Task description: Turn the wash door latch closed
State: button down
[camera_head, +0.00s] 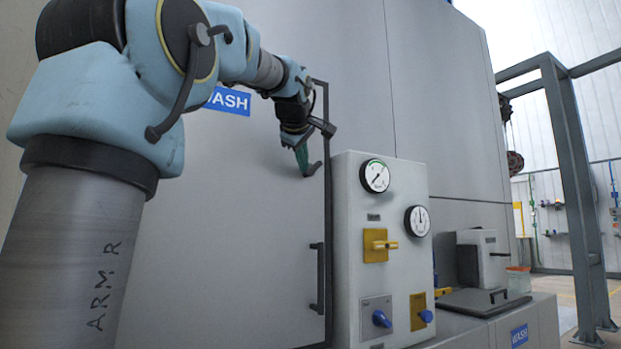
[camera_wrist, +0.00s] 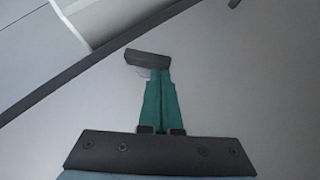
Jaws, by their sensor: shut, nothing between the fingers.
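The wash door (camera_head: 240,240) is a large grey panel with a blue WASH sign (camera_head: 229,100). It looks flush with its frame. Its latch (camera_head: 313,169) is a small dark lever by the door's right edge, just left of the gauge box. In the wrist view the latch (camera_wrist: 147,64) is a short dark bar, on the door side of the dark edge strip. My gripper (camera_head: 302,160) has green fingers, shut and empty. In the wrist view its fingertips (camera_wrist: 158,73) are right at the bar and partly covered by it; I cannot tell whether they touch.
A grey control box (camera_head: 352,230) with gauges and knobs stands close to the right of the latch. A dark door handle (camera_head: 318,278) is below the latch. A low bench (camera_head: 500,320) and a steel frame (camera_head: 575,180) are further right.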

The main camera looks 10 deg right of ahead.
aim_at(306, 176)
notch_tip(306, 176, down, 3)
jog(key=n+t+h+b, duration=0.2)
jog(key=b, duration=0.6)
jog(key=shift+r, duration=0.2)
jog(key=n+t+h+b, duration=0.1)
jog(key=n+b, duration=0.1)
jog(key=b, duration=0.1)
jog(key=shift+d+f+t+h, duration=0.1)
jog(key=shift+f+t+h, duration=0.05)
jog(key=shift+t+h, duration=0.25)
jog(key=shift+d+b, duration=0.1)
jog(key=shift+b, duration=0.3)
